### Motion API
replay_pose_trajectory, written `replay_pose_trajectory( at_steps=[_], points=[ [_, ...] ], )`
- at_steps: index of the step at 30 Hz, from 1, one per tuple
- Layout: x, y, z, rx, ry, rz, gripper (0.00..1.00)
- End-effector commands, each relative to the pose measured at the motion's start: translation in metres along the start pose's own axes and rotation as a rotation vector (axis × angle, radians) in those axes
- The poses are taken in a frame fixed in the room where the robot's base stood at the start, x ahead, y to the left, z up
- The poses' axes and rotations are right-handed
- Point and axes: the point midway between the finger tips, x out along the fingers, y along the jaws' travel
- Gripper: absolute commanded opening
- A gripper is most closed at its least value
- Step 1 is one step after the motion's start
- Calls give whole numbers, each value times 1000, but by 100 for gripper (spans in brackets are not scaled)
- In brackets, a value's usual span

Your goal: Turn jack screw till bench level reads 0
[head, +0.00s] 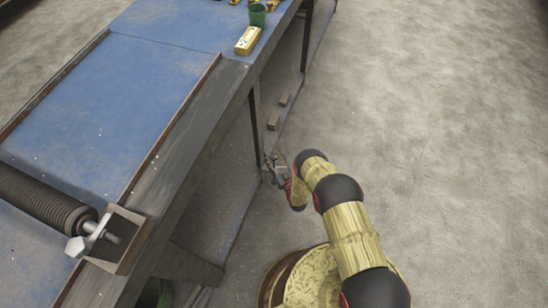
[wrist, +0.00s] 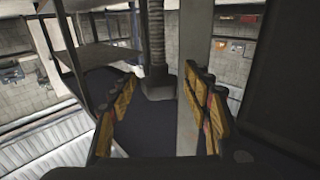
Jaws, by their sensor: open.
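My gripper (head: 274,168) is low beside the bench's side, near a bench leg. In the wrist view its two fingers (wrist: 160,82) with worn yellow pads are apart, with nothing between the pads. A dark ribbed upright column (wrist: 157,45), which looks like the jack screw, stands beyond the fingertips on a dark block-like foot (wrist: 158,84). It appears between the fingers, and I see no contact. A small yellow block with a pale top (head: 248,40), likely the bench level, lies on the bench; its reading is too small to tell.
The blue-topped bench (head: 150,75) fills the left. A ribbed roller (head: 40,200) with a bolt lies across its near end. A green cup (head: 257,15) stands near the yellow block. Small brown blocks (head: 273,122) lie under the bench. Concrete floor (head: 430,110) at right is clear.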

Motion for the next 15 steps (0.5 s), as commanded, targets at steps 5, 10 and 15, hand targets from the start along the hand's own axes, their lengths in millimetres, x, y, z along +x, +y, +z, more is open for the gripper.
replay_pose_trajectory(
  at_steps=[5, 10, 15],
  points=[
    [0, 0, 0, 0, 0, 0, 44],
    [0, 0, 0, 0, 0, 0, 35],
    [0, 0, 0, 0, 0, 0, 25]
  ],
)
